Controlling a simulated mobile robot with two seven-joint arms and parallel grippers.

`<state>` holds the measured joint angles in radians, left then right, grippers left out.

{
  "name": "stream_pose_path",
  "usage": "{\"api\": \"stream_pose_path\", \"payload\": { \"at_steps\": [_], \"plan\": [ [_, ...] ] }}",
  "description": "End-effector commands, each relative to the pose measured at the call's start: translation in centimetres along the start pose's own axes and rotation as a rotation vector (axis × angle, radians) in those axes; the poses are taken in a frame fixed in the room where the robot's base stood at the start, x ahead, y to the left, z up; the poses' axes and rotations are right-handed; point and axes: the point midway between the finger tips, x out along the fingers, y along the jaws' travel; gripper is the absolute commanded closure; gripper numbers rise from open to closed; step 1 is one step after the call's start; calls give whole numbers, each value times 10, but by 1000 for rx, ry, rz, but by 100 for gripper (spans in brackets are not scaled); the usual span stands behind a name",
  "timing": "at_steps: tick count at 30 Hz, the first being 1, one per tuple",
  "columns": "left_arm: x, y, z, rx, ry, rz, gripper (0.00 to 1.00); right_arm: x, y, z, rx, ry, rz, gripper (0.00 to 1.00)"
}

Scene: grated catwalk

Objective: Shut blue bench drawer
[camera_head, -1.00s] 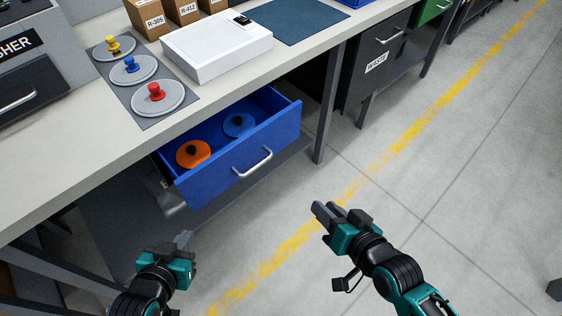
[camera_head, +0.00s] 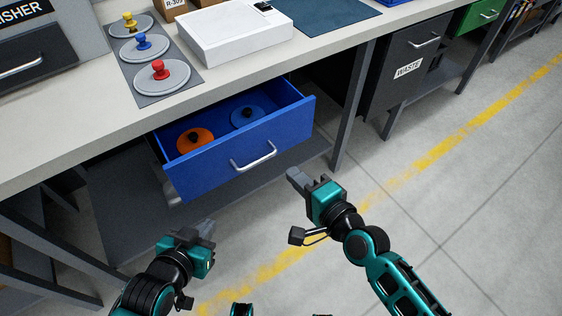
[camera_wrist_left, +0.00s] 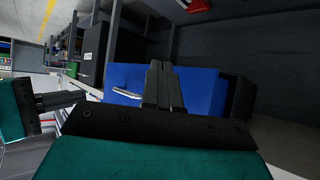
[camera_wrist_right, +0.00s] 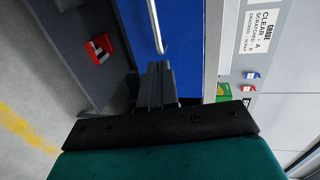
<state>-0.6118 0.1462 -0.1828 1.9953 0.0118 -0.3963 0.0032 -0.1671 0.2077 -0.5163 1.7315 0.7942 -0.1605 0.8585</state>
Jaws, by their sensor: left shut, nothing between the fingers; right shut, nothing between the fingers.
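The blue bench drawer (camera_head: 240,150) stands open under the bench, pulled out toward me. An orange disc (camera_head: 194,140) and a blue disc (camera_head: 246,117), each with a dark knob, lie in it. Its silver bar handle (camera_head: 254,157) is on the front. My left gripper (camera_head: 208,230) is shut and empty, below and in front of the drawer. My right gripper (camera_head: 296,178) is shut and empty, in front of the drawer's right part, apart from the handle in the head view. The drawer front also shows in the left wrist view (camera_wrist_left: 203,92) and the right wrist view (camera_wrist_right: 183,40).
The bench top (camera_head: 85,120) holds three knobbed discs on a grey mat and a white box (camera_head: 235,35). A bench leg (camera_head: 350,105) stands right of the drawer. A dark waste cabinet (camera_head: 405,65) is further right. The floor in front is clear.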

Motion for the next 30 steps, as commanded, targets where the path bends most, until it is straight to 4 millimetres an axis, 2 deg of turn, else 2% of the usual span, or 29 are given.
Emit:
{"api": "stream_pose_path", "payload": {
  "at_steps": [3, 9, 15, 26, 30],
  "plan": [
    [2, 1, 1, -1, 1, 3, 100, 26, 0, 0, -1, 0, -3, 100],
    [4, 4, 4, -3, -3, 10, 100, 54, 1, 0, -1, 1, 0, 100],
    [5, 6, 3, -3, -1, 14, 100, 65, 0, 0, -2, 1, 1, 100],
    [5, 6, 1, -2, 3, 15, 100, 67, 0, 0, -2, 1, 0, 100],
    [8, 6, 5, -2, 2, 17, 100, 88, -4, -1, -2, 2, -3, 100]
  ]
}}
